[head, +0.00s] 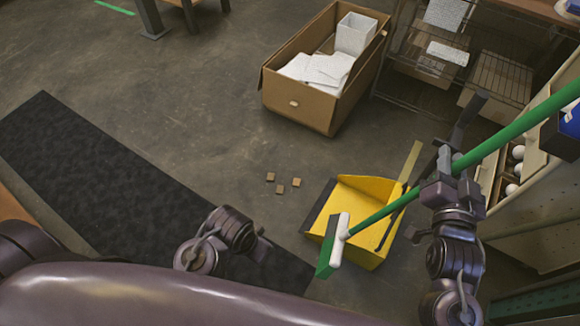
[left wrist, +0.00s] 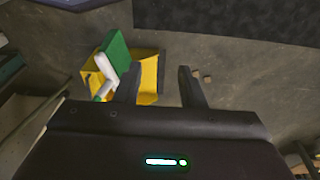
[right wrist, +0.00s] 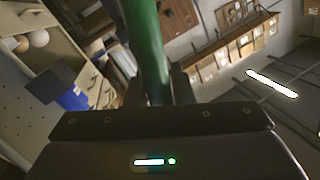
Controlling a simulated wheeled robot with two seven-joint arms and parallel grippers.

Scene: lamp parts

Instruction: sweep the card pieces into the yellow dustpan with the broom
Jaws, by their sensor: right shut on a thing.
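Several small brown card pieces (head: 281,188) lie on the grey floor, left of the yellow dustpan (head: 366,192). Two of them also show in the left wrist view (left wrist: 202,77). The dustpan rests on the floor with its open dark-edged side facing the pieces. My right gripper (head: 450,176) is shut on the green handle of the broom (head: 400,200). The broom's white and green head hangs in front of the dustpan and hides part of it. In the left wrist view my left gripper (left wrist: 157,85) is open and empty, its two fingers apart.
A cardboard box (head: 300,106) with white contents stands beyond the pieces. A black mat (head: 110,170) lies on the left. Wire shelving (head: 500,75) and a cabinet (head: 535,190) are on the right. The floor left of the pieces is clear.

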